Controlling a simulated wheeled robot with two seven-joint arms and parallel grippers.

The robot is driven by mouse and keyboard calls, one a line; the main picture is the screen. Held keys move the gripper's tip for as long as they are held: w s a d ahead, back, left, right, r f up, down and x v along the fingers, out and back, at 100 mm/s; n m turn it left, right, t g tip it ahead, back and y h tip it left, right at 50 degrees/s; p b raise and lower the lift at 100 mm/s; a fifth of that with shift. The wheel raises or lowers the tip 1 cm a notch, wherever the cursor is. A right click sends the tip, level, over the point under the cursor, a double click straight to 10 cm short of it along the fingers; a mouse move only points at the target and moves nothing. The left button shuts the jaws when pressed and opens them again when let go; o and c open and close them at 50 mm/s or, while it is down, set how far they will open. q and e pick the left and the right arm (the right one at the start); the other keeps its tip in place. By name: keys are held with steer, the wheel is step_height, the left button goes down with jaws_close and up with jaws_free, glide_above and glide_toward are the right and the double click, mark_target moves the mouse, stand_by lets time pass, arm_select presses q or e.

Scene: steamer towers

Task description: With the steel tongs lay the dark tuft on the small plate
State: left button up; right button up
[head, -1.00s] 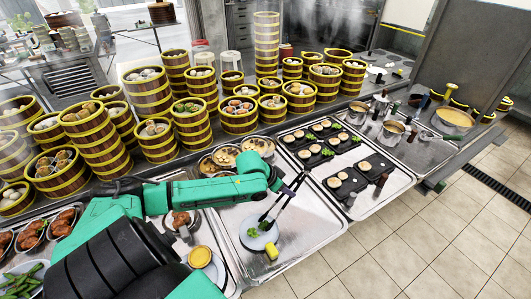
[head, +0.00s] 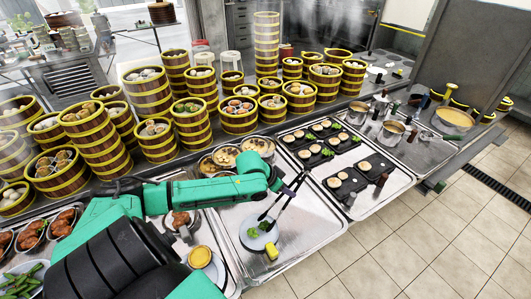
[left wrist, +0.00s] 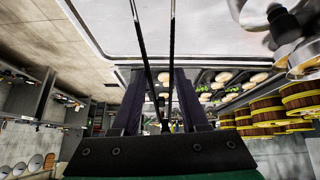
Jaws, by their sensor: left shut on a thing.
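My left gripper (head: 288,190) is shut on the steel tongs (head: 283,202), which slope down to the left; their dark arms (left wrist: 143,45) also show in the left wrist view, between the fingers (left wrist: 158,105). The tong tips are over the small plate (head: 248,243), a pale round plate on the steel tray. A dark green tuft (head: 266,226) is at the tips, low over or on the plate; I cannot tell whether the tips still pinch it. A brighter green tuft (head: 253,233) lies on the plate beside it. My right gripper is not in view.
Black trays of pale round pieces and green tufts (head: 347,182) lie to the right. Bamboo steamer towers (head: 153,92) stand behind. The steel tray (head: 309,222) is bare right of the plate.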

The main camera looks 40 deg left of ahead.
arm_select(q)
steer(key=shift+o, duration=0.2)
stand_by(0.3)
steer(key=shift+r+p, duration=1.9)
steer(key=shift+r, duration=0.9)
jaws_close()
